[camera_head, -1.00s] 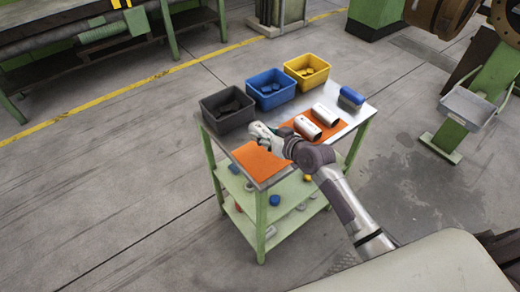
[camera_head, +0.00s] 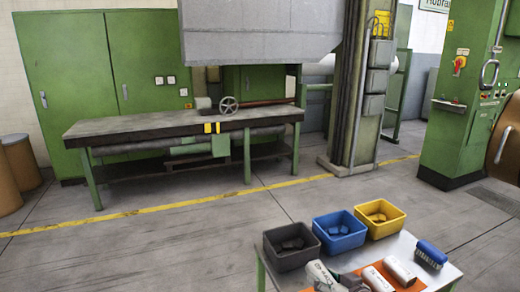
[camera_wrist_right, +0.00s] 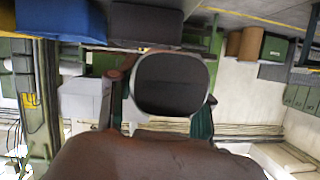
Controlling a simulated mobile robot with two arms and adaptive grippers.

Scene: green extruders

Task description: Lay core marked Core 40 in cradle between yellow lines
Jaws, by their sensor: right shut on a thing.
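My right gripper (camera_head: 340,284) is at the bottom edge of the head view, over the cart beside the black bin. It is shut on a white core (camera_head: 321,273). The right wrist view shows the held core's pale rim (camera_wrist_right: 207,79) and dark hollow end. Two other white cores, one nearer (camera_head: 376,279) and one farther right (camera_head: 399,270), lie on the orange mat. I cannot read a marking on any core. Two short yellow marks (camera_head: 212,127) show on the front edge of the far bench (camera_head: 150,121); a cradle shape there is unclear. My left gripper is out of view.
The cart (camera_head: 447,278) holds a black bin (camera_head: 290,258), a blue bin (camera_head: 340,242), a yellow bin (camera_head: 379,228) and a blue brush (camera_head: 432,254). Open floor with a yellow line (camera_head: 150,209) lies between cart and bench. A grey column (camera_head: 357,100) stands right of the bench.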

